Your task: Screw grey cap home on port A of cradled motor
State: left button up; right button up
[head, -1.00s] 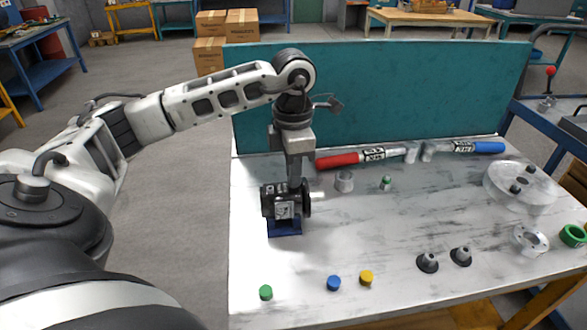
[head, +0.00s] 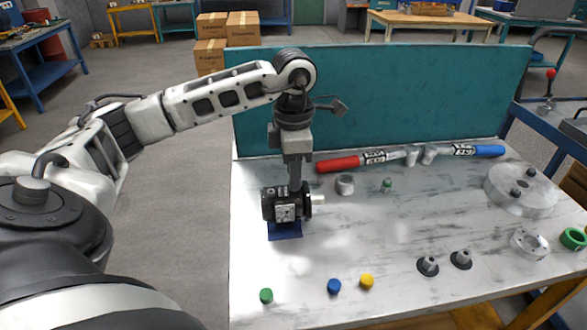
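The black motor (head: 283,207) sits in a blue cradle (head: 285,232) at the left part of the table, with its silver shaft (head: 318,199) pointing right. My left gripper (head: 295,186) points straight down at the motor's top, its fingertips at or just behind the upper edge. The fingers look close together, but the tips are partly hidden and I cannot tell if they hold anything. I cannot make out a grey cap or port A; the motor and fingers hide that spot. My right gripper is out of view.
Loose green (head: 266,295), blue (head: 334,286) and yellow (head: 367,281) caps lie at the front. A grey ring (head: 345,184) and a small green-topped part (head: 387,185) lie right of the motor. Red (head: 338,164) and blue (head: 488,150) handled tools lie along the teal panel (head: 420,95).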

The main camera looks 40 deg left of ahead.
pick_arm(q)
jog(key=shift+r+p, duration=0.35)
jog(key=shift+r, duration=0.4)
jog(key=shift+r+p, duration=0.55)
jog(key=shift+r, duration=0.15)
jog(key=o, duration=0.6)
jog(key=shift+c, duration=0.2)
notch_tip(320, 180, up, 6)
jog(key=p, duration=0.4)
